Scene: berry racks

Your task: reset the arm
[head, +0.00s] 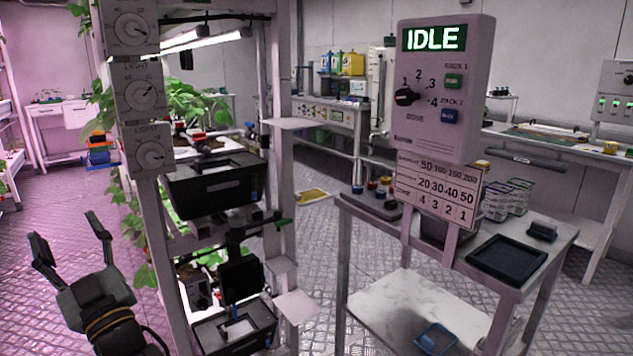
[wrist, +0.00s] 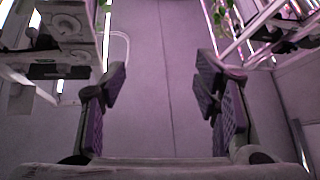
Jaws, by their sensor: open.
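My gripper (head: 72,247) stands at the lower left in the head view, pointing up, with its two dark fingers spread apart. It is left of the berry rack and touches nothing that I can see. In the wrist view my gripper (wrist: 160,95) is open, with a finger at each side. Only a plain pale wall shows between the fingers, and nothing is held.
A white rack post with light dials (head: 138,90) and black tubs (head: 215,185) stands right of my gripper. A control box reading IDLE (head: 440,90) rises over a white cart with a black tray (head: 507,259). Metal floor (head: 60,200) lies open behind my gripper.

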